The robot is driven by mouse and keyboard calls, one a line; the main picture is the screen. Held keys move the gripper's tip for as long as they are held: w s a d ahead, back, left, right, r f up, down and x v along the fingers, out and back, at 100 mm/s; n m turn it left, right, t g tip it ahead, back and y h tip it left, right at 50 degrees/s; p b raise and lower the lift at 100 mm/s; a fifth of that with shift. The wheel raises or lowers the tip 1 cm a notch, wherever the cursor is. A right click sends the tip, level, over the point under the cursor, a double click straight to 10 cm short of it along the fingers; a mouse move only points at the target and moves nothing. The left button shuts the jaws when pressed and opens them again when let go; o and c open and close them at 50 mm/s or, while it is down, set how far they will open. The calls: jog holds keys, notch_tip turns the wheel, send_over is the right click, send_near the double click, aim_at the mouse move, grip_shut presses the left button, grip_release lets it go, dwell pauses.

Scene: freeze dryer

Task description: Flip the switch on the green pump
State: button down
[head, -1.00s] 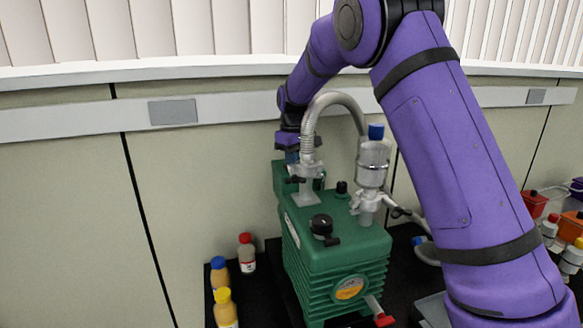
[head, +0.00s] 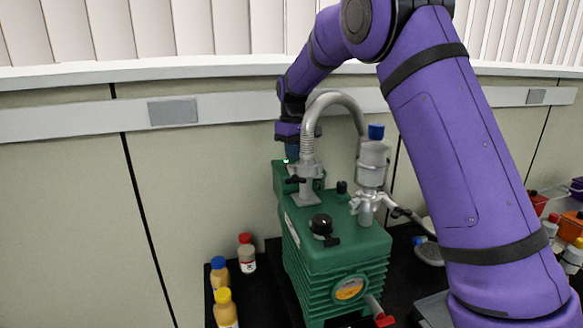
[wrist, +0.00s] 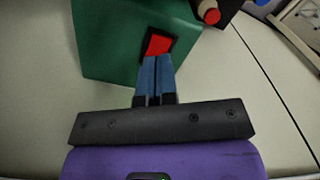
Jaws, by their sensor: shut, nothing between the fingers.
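The green pump (head: 335,245) stands on a dark bench top in the head view, with a curved grey hose and a clear vessel with a blue cap on top. In the wrist view, a red switch (wrist: 158,45) in a black frame sits on the green pump housing (wrist: 108,42). My gripper (wrist: 156,62) is shut and empty, its blue fingertips right at the lower edge of the switch; I cannot tell whether they touch it. In the head view my gripper (head: 292,152) is at the pump's back left top corner, partly hidden by my wrist. The switch is hidden there.
Bottles with yellow, blue and red caps (head: 224,308) stand left of the pump. More bottles and coloured bins (head: 570,230) are at the right. A panelled wall (head: 60,200) is close behind. A red-tipped bottle (wrist: 208,12) shows in the wrist view.

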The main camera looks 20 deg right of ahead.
jog(key=shift+r, duration=1.95)
